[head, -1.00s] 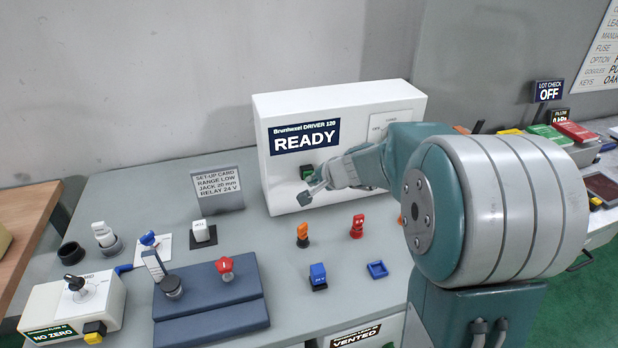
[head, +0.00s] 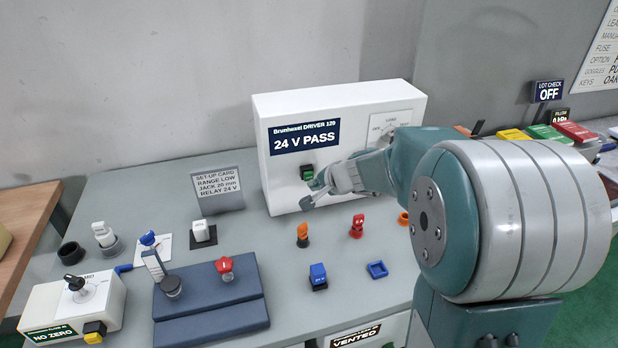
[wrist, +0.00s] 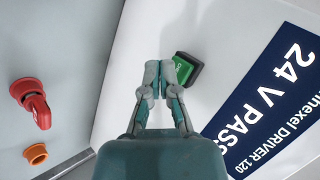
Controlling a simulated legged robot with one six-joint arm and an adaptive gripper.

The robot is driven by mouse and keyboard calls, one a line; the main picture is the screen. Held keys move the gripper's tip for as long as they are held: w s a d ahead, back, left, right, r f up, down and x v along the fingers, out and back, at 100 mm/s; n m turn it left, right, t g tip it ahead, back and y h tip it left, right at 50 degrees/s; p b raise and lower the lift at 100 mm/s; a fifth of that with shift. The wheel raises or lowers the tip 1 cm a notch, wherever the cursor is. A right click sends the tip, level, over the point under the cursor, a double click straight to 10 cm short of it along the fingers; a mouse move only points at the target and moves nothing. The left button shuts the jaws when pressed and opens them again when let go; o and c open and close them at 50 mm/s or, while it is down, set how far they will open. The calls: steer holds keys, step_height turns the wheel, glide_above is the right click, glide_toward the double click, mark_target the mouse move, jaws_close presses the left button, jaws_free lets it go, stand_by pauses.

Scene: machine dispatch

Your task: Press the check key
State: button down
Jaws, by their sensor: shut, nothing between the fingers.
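The green check key (head: 307,172) sits in a dark frame on the front of the white Brunhexel driver box (head: 340,150). The box's display (head: 304,137) reads "24 V PASS". My gripper (head: 310,197) is in front of the box, just below the key in the head view, shut and empty. In the wrist view the green key (wrist: 184,70) shows just beyond and to the right of my fingertips (wrist: 163,82), partly hidden by a finger. Whether the fingertips touch the key I cannot tell.
A dial panel (head: 391,126) is on the box's right side, partly behind my arm. A set-up card (head: 218,188) stands left of the box. Orange (head: 303,236), red (head: 357,227) and blue (head: 318,277) pieces stand on the grey bench in front.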

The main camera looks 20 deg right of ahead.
steer(key=s, duration=0.5)
stand_by(0.6)
stand_by(0.5)
steer(key=s+a+r+n+g, duration=0.1)
steer(key=s+a+r+n, duration=0.35)
steer(key=s, duration=0.25)
steer(key=s+r+n+g+h, duration=0.1)
steer(key=s+n, duration=0.5)
steer(key=s, duration=1.1)
steer(key=g+h, duration=0.1)
steer(key=h, duration=0.1)
steer(key=shift+s+r+h, duration=0.2)
steer(key=shift+r+h, duration=0.1)
steer(key=shift+h, duration=0.1)
